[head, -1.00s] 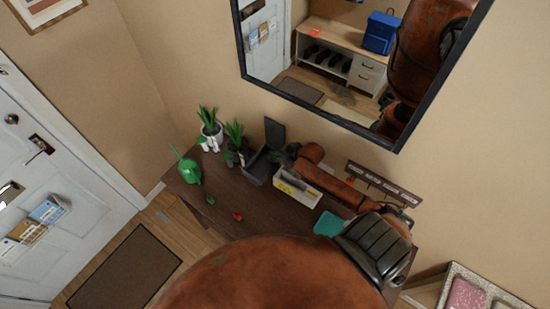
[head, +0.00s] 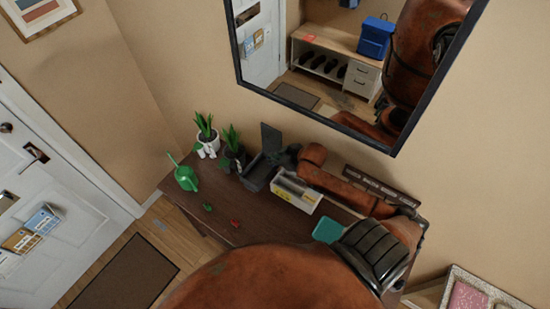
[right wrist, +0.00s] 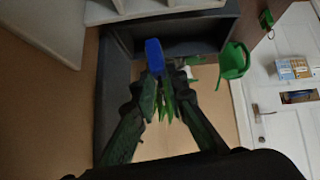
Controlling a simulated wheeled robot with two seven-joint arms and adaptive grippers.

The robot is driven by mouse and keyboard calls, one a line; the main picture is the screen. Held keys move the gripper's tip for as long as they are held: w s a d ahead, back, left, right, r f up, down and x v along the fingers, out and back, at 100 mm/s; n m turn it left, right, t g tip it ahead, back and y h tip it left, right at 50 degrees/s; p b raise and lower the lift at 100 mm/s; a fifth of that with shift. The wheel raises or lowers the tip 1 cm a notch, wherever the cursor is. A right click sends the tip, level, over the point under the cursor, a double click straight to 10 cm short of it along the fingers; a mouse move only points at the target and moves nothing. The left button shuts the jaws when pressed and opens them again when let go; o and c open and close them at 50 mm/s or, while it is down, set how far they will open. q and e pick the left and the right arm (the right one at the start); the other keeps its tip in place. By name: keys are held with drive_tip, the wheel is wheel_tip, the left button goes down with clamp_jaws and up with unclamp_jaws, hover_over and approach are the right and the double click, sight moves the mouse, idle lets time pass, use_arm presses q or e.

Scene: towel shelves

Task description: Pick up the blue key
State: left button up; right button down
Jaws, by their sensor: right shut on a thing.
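The blue key (right wrist: 154,57) shows in the right wrist view at the tips of my right gripper's fingers. My right gripper (right wrist: 163,84) is shut on it. In the head view my right gripper (head: 288,158) is by the open dark grey box (head: 255,178), whose lid (head: 271,139) stands up. The key cannot be made out in the head view. In the right wrist view the dark grey box wall (right wrist: 113,75) is beside and behind the fingers. My left gripper is not in view.
The dark wooden table (head: 262,222) also holds a white box (head: 308,199), potted plants (head: 205,140), a green watering can (head: 186,178), a teal item (head: 328,229) and small green and red items. A mirror (head: 310,119) hangs above. The table's front middle is mostly clear.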

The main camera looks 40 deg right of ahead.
drive_tip(key=s+a+r, duration=0.2)
drive_tip(key=s+r, duration=0.1)
drive_tip(key=s, duration=0.2)
drive_tip(key=s+a+r+b, duration=0.1)
drive_tip(key=s+a+r, duration=0.1)
drive_tip(key=s, duration=0.3)
drive_tip(key=shift+r, duration=0.65)
drive_tip(key=shift+d, duration=0.1)
